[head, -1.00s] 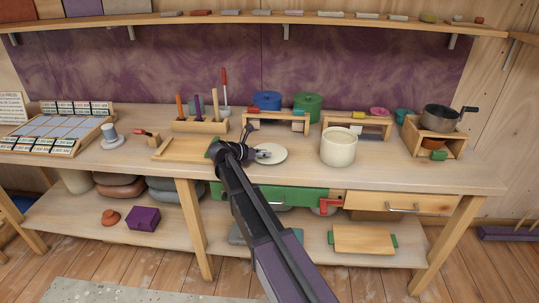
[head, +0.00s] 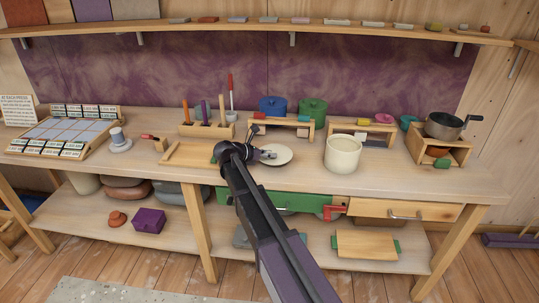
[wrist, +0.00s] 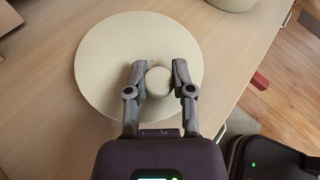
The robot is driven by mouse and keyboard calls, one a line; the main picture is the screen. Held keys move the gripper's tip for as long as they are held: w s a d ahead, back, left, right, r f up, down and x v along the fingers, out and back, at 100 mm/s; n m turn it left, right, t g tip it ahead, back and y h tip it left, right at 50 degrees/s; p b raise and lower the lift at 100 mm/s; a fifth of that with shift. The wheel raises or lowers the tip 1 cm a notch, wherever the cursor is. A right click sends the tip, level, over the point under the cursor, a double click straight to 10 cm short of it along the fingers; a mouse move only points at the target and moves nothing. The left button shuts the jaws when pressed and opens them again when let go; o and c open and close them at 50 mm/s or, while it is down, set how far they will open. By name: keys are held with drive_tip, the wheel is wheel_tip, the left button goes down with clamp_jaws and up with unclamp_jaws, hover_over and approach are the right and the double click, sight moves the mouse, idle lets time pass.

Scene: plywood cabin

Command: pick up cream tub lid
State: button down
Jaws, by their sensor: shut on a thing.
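The cream tub lid (head: 283,157) is a flat round disc with a small knob, seen on or just above the workbench top. In the wrist view the lid (wrist: 110,70) fills the upper middle, with its round knob (wrist: 158,83) between my fingers. My gripper (wrist: 157,74) is shut on the knob, one finger on each side. In the head view my gripper (head: 268,154) is at the lid's left side, partly hidden by my arm. I cannot tell if the lid is clear of the bench. The cream tub (head: 342,154) stands open to the right.
Small wooden stands (head: 362,131) with colored items stand behind the lid. A dark pot (head: 443,125) is on a wooden box at the right. A wooden tray (head: 185,153) lies left of my gripper. The bench front right of the tub (head: 400,180) is clear.

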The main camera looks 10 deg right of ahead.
drive_tip(key=shift+r+p, duration=0.4)
drive_tip(key=shift+r, duration=0.3)
drive_tip(key=s+d+r+p, duration=0.1)
drive_tip(key=s+d, duration=0.1)
drive_tip(key=s, duration=1.4)
drive_tip(key=shift+d, duration=0.1)
